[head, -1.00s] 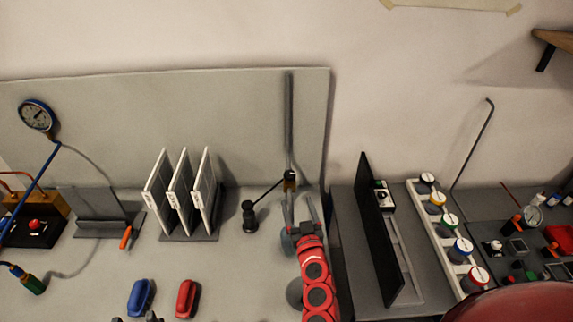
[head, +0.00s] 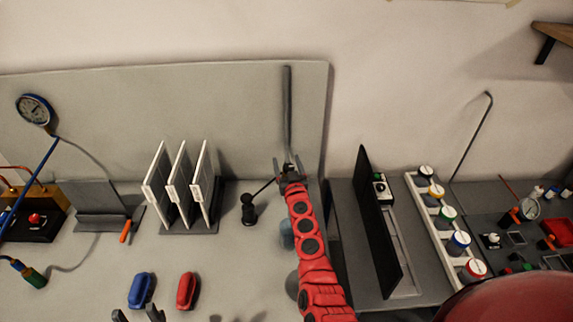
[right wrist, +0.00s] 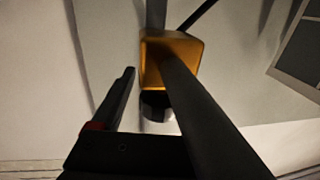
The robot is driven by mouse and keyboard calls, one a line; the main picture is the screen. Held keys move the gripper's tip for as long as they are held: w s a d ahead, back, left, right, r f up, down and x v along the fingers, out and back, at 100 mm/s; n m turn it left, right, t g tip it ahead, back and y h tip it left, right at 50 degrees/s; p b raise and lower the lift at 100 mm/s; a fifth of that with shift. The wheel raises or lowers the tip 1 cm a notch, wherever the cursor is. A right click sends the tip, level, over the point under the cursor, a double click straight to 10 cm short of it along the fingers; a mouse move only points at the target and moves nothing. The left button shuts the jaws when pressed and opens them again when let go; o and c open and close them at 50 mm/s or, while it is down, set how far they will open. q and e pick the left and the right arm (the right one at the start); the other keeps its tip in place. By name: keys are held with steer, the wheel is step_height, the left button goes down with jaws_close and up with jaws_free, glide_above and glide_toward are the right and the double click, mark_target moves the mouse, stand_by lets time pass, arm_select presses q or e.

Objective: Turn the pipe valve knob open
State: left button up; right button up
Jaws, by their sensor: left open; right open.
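A grey vertical pipe (head: 288,105) stands against the back panel, and it also shows at the top of the right wrist view (right wrist: 155,12). At its lower end is a brass-coloured valve block (right wrist: 153,60). A dark round part (right wrist: 155,106), perhaps the knob, shows just below the block. My right gripper (head: 289,167) is open at the pipe's lower end, its fingers on either side of the block in the right wrist view; one finger hides part of it. I cannot tell whether they touch. My left gripper (head: 138,314) is open and empty at the bottom edge.
A thin black rod joins a black stand (head: 248,208) left of the valve. White panels in a rack (head: 188,228) stand further left. Blue (head: 141,290) and red (head: 187,290) objects lie in front. A black upright plate (head: 378,225) is to the right.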

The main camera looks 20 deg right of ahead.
steer(key=shift+w, duration=0.2)
jaws_close()
steer(key=shift+f+n+y+b, duration=0.25)
steer(key=shift+y+b, duration=0.25)
steer(key=shift+b, duration=0.3)
steer(key=shift+s+a+r+n+g+y+b, duration=0.1)
steer(key=shift+s+a+n+g+y+b, duration=0.3)
steer(key=shift+n+g+y+b, duration=3.4)
steer(key=shift+s+a+r+n+t+y+b, duration=0.15)
steer(key=shift+a+n+t+y+b, duration=1.05)
steer(key=shift+b, duration=6.3)
steer(key=shift+s+a+r+n+g+y+b, duration=0.2)
steer(key=shift+n+g+y+b, duration=1.35)
steer(key=shift+y+b, duration=2.95)
steer(key=shift+s+d+f+g+h+b, duration=0.1)
steer(key=shift+g+h+b, duration=0.1)
steer(key=shift+h+b, duration=0.35)
steer(key=shift+d+f+g+h+b, duration=0.1)
steer(key=shift+g+h+b, duration=0.05)
steer(key=shift+h+b, duration=0.4)
